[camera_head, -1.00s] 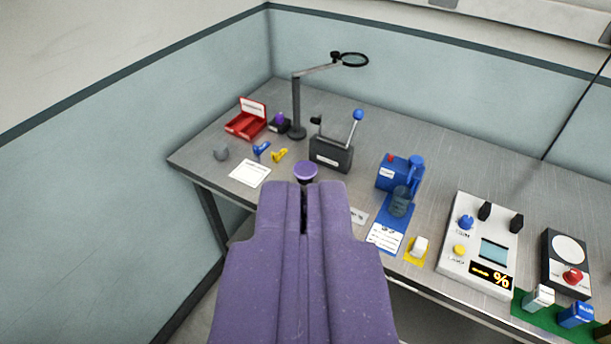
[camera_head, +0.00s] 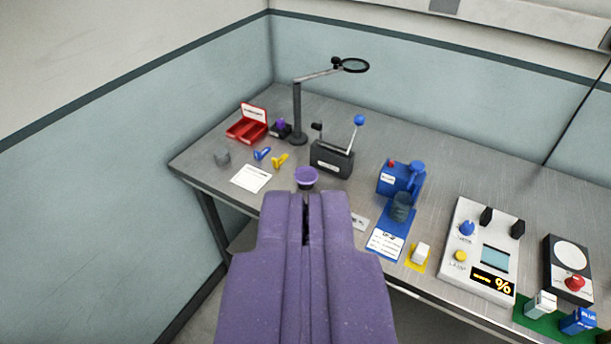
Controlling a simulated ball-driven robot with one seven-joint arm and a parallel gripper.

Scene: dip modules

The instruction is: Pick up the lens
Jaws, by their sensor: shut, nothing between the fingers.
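My gripper (camera_head: 305,200) is shut and empty, pointing over the front edge of the workbench in the lower middle. A round lens in a dark ring (camera_head: 351,65) sits at the end of a jointed stand arm, at the back of the bench, well beyond my gripper. A purple round-topped piece (camera_head: 306,175) shows just past my fingertips; I cannot tell whether it is a lens.
The metal workbench (camera_head: 215,180) carries a red tray (camera_head: 240,130), a black box with levers (camera_head: 332,158), a blue device (camera_head: 393,180) and a white panel with a screen (camera_head: 475,235). A white card (camera_head: 251,178) lies left. Walls close off the back and left.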

